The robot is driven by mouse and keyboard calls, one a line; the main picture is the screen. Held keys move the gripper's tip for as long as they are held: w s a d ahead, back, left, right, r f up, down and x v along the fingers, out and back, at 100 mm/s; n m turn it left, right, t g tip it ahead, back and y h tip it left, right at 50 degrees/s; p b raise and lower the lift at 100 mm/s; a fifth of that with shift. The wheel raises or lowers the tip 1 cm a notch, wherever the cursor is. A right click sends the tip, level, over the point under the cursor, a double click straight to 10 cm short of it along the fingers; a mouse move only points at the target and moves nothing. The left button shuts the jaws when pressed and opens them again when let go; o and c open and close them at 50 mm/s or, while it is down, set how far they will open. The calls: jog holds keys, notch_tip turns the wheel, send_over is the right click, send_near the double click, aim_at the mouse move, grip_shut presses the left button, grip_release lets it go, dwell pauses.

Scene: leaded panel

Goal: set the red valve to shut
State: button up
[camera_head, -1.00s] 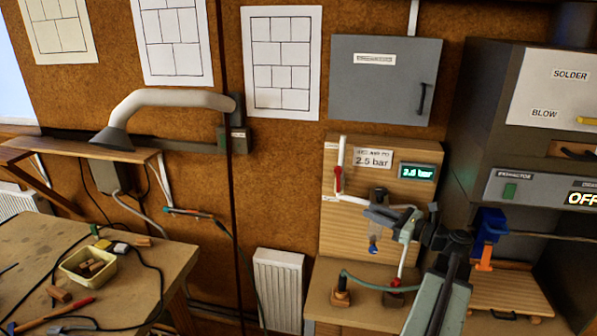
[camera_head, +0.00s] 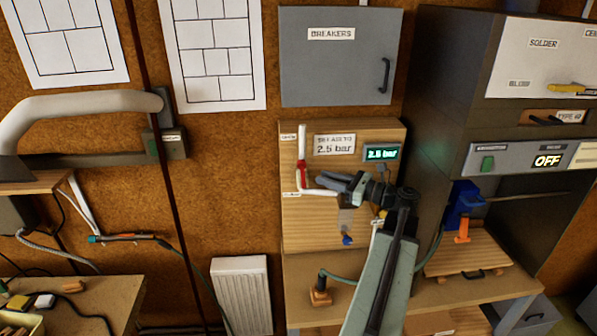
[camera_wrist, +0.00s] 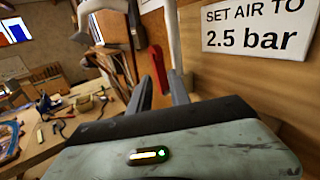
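The red valve (camera_head: 302,172) sits on a white pipe on the upright wooden board (camera_head: 290,228). Its handle looks upright, in line with the pipe, in the head view. In the wrist view the red handle (camera_wrist: 156,66) shows ahead, in the gap between my finger ends. My gripper (camera_head: 325,181) is just right of the valve in the head view. In the wrist view my gripper (camera_wrist: 160,84) has its two dark fingers apart. I cannot tell whether either finger touches the handle.
The sign "SET AIR TO 2.5 bar" (camera_wrist: 256,28) and a green display (camera_head: 382,153) reading 2.5 bar are right of the valve. A blue-tipped part (camera_head: 347,239) hangs below. A grey breaker box (camera_head: 335,70) is above. A dark cabinet (camera_head: 450,60) stands at right.

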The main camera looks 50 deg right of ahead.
aim_at(302, 172)
jog(key=x, duration=0.8)
jog(key=shift+w+a, duration=0.25)
jog(key=shift+w, duration=0.05)
grip_shut()
dwell(1.2)
